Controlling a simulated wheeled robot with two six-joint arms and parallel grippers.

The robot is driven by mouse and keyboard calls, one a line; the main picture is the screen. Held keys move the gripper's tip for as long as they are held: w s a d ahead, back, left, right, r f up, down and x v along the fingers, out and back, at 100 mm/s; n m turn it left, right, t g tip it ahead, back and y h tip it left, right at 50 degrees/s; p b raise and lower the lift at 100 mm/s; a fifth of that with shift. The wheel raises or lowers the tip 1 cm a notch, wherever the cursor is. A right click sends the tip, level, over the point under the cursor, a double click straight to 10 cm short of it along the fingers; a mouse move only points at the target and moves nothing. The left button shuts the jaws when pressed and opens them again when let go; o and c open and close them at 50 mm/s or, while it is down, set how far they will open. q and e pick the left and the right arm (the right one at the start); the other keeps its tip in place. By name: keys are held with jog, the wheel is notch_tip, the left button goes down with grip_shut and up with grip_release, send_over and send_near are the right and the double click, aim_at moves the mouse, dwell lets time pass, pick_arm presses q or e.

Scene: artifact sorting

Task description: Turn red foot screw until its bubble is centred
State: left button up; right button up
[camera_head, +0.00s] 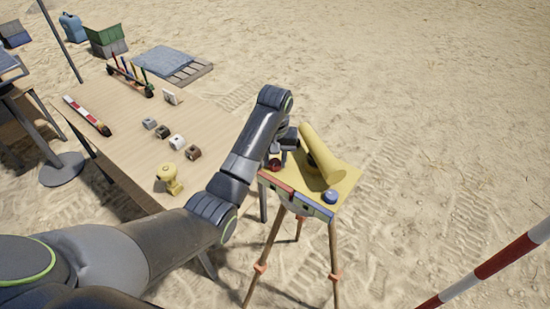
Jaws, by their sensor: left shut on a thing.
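The yellow levelling instrument (346,186) stands on a tripod (334,262) at the right of the wooden table. A yellow tube (320,152) leans across its top plate. The red foot screw (274,164) is at the plate's left corner, and a blue foot screw (330,196) is at the front right corner. My left gripper (279,155) reaches down at the red screw and is shut on it; its fingers are small and partly hidden by my wrist. The bubble is too small to make out. My right gripper is out of view.
The wooden table (112,122) holds several small blocks (176,142), a yellow object (169,179), a red-and-white bar (87,115) and a rack of coloured sticks (131,80). A red-and-white pole (500,259) slants at lower right. Sand to the right is open.

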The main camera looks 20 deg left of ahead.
pick_arm(q)
jog(key=shift+r, duration=0.1)
jog(key=o, duration=1)
